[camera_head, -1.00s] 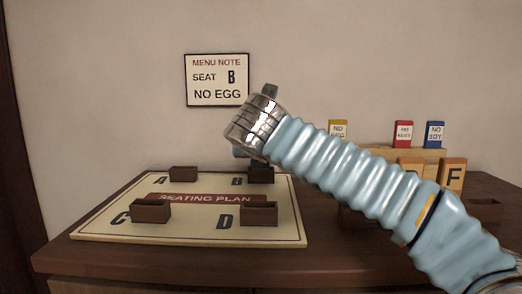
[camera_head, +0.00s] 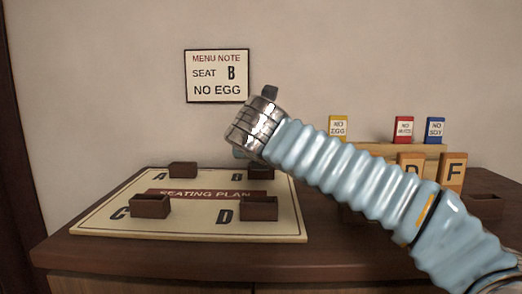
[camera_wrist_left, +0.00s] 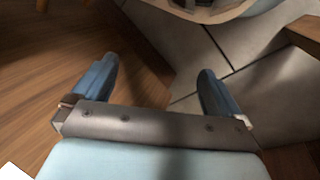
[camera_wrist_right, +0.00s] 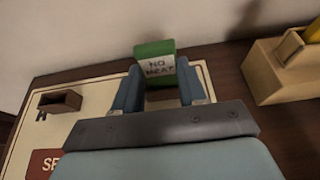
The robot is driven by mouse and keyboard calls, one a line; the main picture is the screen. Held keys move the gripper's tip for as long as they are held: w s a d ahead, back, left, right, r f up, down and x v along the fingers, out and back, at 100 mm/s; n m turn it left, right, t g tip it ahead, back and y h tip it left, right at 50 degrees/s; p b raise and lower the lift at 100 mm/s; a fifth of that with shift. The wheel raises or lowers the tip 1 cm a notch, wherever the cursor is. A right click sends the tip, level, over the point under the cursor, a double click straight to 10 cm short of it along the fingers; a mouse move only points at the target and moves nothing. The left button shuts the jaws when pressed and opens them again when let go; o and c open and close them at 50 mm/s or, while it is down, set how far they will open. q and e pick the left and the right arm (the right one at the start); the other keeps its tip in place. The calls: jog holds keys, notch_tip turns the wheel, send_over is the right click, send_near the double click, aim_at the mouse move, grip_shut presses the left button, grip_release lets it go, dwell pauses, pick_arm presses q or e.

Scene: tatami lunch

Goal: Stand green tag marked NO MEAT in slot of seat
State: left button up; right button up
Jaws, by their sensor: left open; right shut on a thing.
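A green tag marked NO MEAT (camera_wrist_right: 154,49) is held upright between the fingers of my right gripper (camera_wrist_right: 158,82) in the right wrist view. In the head view my right arm hides the tag and nearly all of that gripper, near seat B. The seating plan board (camera_head: 100,217) carries dark brown slots at seat A (camera_head: 183,170), seat B (camera_head: 260,173), seat C (camera_head: 150,207) and seat D (camera_head: 258,209). A brown slot (camera_wrist_right: 160,98) shows partly between the right fingers; whether the tag touches it I cannot tell. My left gripper (camera_wrist_left: 157,70) is open and empty above the floor.
A wall sign (camera_head: 217,76) reads MENU NOTE, SEAT B, NO EGG. A wooden rack (camera_head: 384,150) at right holds a yellow tag (camera_head: 338,126), a red tag (camera_head: 403,129) and a blue tag (camera_head: 435,129). Orange letter blocks, including F (camera_head: 452,171), stand before it.

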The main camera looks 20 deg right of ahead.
jog(key=o, duration=1.6)
jog(key=shift+o, duration=0.2)
notch_tip(320, 180, up, 3)
jog(key=p, duration=0.2)
jog(key=shift+p, duration=0.4)
jog(key=shift+r+p, duration=0.6)
jog(key=shift+r, duration=1.4)
